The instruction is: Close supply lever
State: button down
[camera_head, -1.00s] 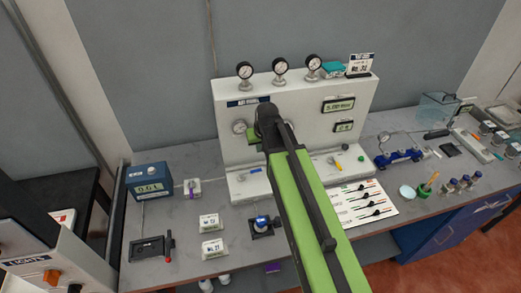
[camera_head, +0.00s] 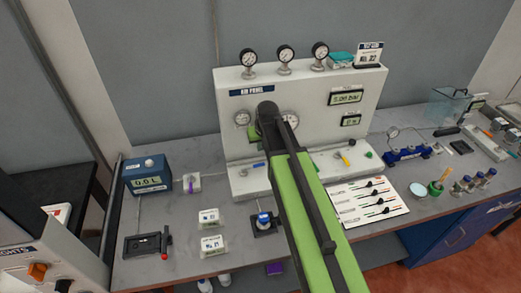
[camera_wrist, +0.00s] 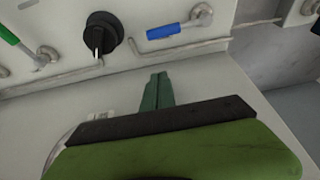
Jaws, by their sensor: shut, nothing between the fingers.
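The AIR PANEL (camera_head: 235,115) stands at the back of the bench, with a blue-handled lever (camera_head: 258,165) on its sloped front left of my arm and a yellow-handled lever (camera_head: 343,158) on the right. In the wrist view a blue lever (camera_wrist: 170,31) lies nearly level on a pale fitting, beside a black knob (camera_wrist: 103,34) and a green lever (camera_wrist: 22,45). No label tells which one is the supply lever. My gripper (camera_wrist: 158,78) is shut and empty, its fingertips apart from the levers in the picture.
Three round gauges (camera_head: 286,53) top the panel. A blue meter (camera_head: 148,176), label stands (camera_head: 210,218) and a small black device (camera_head: 148,246) sit at left. A white card with sliders (camera_head: 365,202) lies right of my arm. Open bench top (camera_head: 185,220) shows at left.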

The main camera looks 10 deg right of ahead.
aim_at(254, 166)
jog(key=b+x, duration=0.1)
jog(key=x, duration=0.2)
jog(key=shift+f+b, duration=0.15)
jog(key=shift+b, duration=0.15)
jog(key=s, duration=0.4)
jog(key=shift+s, duration=0.1)
jog(key=shift+f, duration=0.1)
